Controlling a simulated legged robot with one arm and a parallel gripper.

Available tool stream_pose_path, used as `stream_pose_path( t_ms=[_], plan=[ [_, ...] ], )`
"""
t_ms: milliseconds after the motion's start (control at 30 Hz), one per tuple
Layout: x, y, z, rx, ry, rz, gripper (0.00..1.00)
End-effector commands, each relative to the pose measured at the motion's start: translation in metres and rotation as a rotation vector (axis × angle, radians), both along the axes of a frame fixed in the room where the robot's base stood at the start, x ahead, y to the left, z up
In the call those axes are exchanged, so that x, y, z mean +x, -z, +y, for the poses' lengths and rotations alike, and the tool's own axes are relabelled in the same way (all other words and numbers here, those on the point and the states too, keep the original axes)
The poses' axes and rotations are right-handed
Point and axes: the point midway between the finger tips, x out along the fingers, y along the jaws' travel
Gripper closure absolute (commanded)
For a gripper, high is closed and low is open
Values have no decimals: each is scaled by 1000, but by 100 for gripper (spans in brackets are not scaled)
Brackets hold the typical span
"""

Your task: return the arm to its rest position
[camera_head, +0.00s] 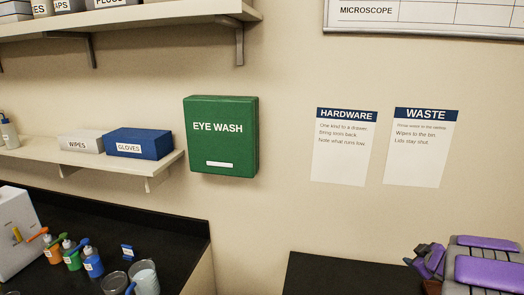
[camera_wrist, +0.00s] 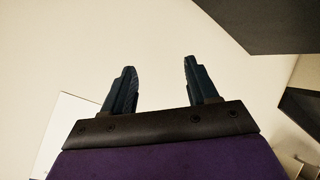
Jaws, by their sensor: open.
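My gripper (camera_wrist: 160,68) shows in the wrist view with its two dark fingers spread apart. In the head view, purple and grey parts of my own arm show at the lower right, above a dark counter (camera_head: 345,278). The rest of my arm is cut off by the frame.
A green eye wash box (camera_head: 222,136) hangs on the wall. Left of it, a shelf (camera_head: 150,170) bears a wipes box (camera_head: 82,141) and a gloves box (camera_head: 138,143). Several bottles and beakers stand on the left counter (camera_head: 178,238). Wall space around two posters is clear.

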Motion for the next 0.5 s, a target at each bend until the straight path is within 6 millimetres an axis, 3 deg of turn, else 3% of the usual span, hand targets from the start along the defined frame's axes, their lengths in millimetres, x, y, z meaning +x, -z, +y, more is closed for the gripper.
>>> stream_pose_path(
  t_ms=[33,233,367,500],
  plan=[
    [0,-18,4,-32,57,-3,42],
    [-32,-64,19,-84,313,30,42],
    [-70,-79,46,-64,459,84,42],
    [-120,-77,88,-1,584,182,42]
  ],
)
